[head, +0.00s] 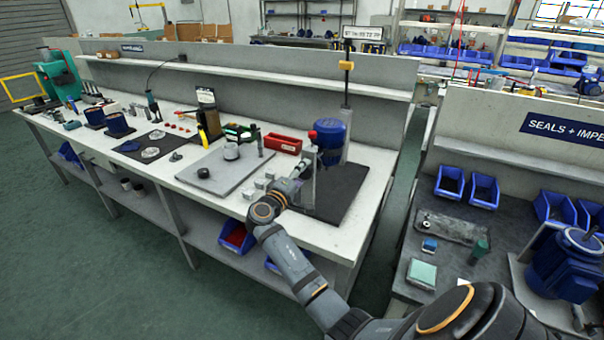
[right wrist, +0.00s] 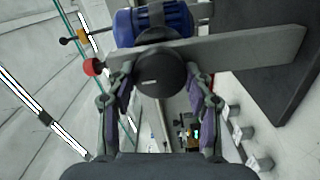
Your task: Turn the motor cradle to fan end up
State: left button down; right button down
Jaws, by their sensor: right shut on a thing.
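The blue motor (head: 331,137) sits in its cradle at the right end of the long bench. In the head view its body looks roughly upright. A grey upright plate (head: 309,186) of the cradle stand is on its near left side, with a red knob (head: 312,134) at the top. My right gripper (head: 301,181) is at this plate. In the right wrist view my right gripper (right wrist: 160,88) is shut on a round black hub (right wrist: 158,68) in front of the grey bar (right wrist: 250,55), with the motor (right wrist: 183,20) behind. Which motor end is the fan end cannot be told. My left gripper is out of view.
A dark mat (head: 345,205) lies under the stand. Small grey blocks (head: 260,183), a red bin (head: 283,144) and a grey plate (head: 205,178) are to the left. A bench with blue bins (head: 484,190) stands across a gap on the right.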

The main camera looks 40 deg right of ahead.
jog(key=c, duration=0.5)
grip_release()
jog(key=v, duration=0.7)
jog(key=shift+a, duration=0.25)
